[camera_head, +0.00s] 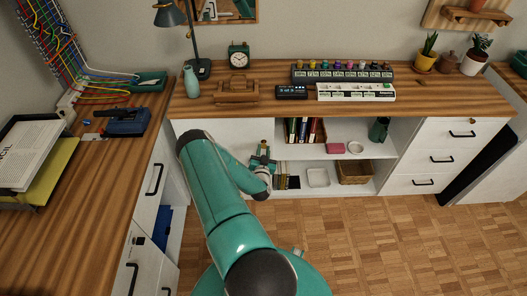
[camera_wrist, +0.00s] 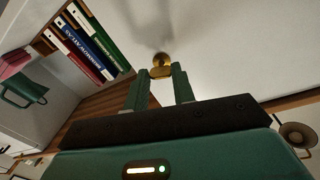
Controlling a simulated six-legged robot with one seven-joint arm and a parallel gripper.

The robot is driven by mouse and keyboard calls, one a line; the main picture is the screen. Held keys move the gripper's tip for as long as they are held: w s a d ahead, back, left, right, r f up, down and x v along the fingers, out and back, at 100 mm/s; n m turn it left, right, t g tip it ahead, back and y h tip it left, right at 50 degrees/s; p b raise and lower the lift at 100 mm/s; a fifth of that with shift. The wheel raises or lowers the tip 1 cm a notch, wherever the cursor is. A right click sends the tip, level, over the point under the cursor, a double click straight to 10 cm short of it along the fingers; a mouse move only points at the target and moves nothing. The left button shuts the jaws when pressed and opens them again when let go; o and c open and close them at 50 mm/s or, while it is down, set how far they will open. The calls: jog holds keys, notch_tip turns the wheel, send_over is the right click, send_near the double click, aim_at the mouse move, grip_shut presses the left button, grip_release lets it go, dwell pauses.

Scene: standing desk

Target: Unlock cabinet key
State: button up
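The brass key (camera_wrist: 160,72) sits in a round brass lock (camera_wrist: 162,58) on the white cabinet door (camera_wrist: 215,35) in the wrist view. My gripper (camera_wrist: 161,73) has its two green fingers on either side of the key's flat head, seemingly touching both sides. In the head view my gripper (camera_head: 263,152) is at the right edge of the white cabinet door (camera_head: 222,132), below the wooden desktop. The key cannot be made out clearly there. The key's shaft is hidden inside the lock.
Open shelves beside the door hold upright binders (camera_head: 302,130), a basket (camera_head: 355,171), a white tray (camera_head: 317,177) and a green mug (camera_head: 379,129). A drawer unit (camera_head: 445,155) stands to the right. The parquet floor (camera_head: 390,235) in front is clear.

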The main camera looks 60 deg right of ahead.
jog(key=shift+n, duration=1.7)
jog(key=o, duration=1)
jog(key=shift+a, duration=0.1)
jog(key=v, duration=1.3)
jog(key=shift+s+a+f, duration=0.2)
jog(key=shift+a+f, duration=0.05)
jog(key=shift+a, duration=0.1)
